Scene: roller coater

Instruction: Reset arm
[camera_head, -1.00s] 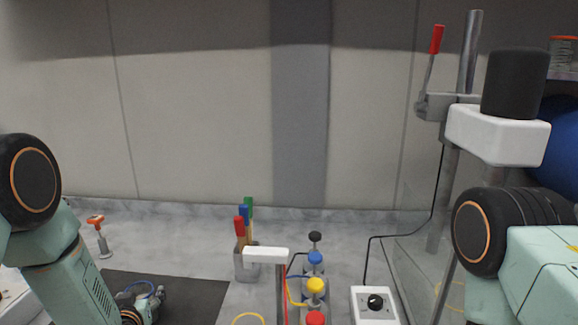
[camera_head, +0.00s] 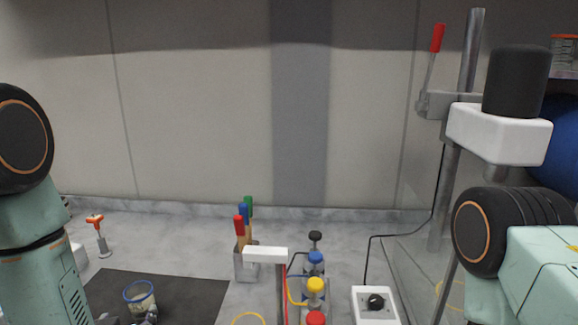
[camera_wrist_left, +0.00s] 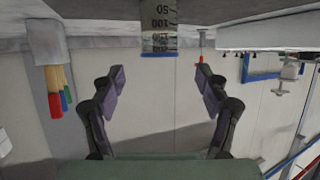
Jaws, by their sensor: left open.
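My left gripper (camera_wrist_left: 160,88) is open and empty in the left wrist view, its two dark fingers spread apart. A clear graduated beaker with a blue rim (camera_wrist_left: 159,32) stands beyond the fingertips, apart from them; that view is upside down. In the head view the beaker (camera_head: 140,298) stands on the dark mat (camera_head: 190,293) at lower left. Only a small dark part of my left gripper (camera_head: 148,318) shows at the bottom edge just in front of it. My right arm shows at the right, but its gripper is out of frame.
A holder (camera_head: 245,265) with red, blue and green handled tools stands mid-bench. A control box (camera_head: 375,304) and a metal stand (camera_head: 468,60) are at the right. An orange-topped tool (camera_head: 97,228) stands at left.

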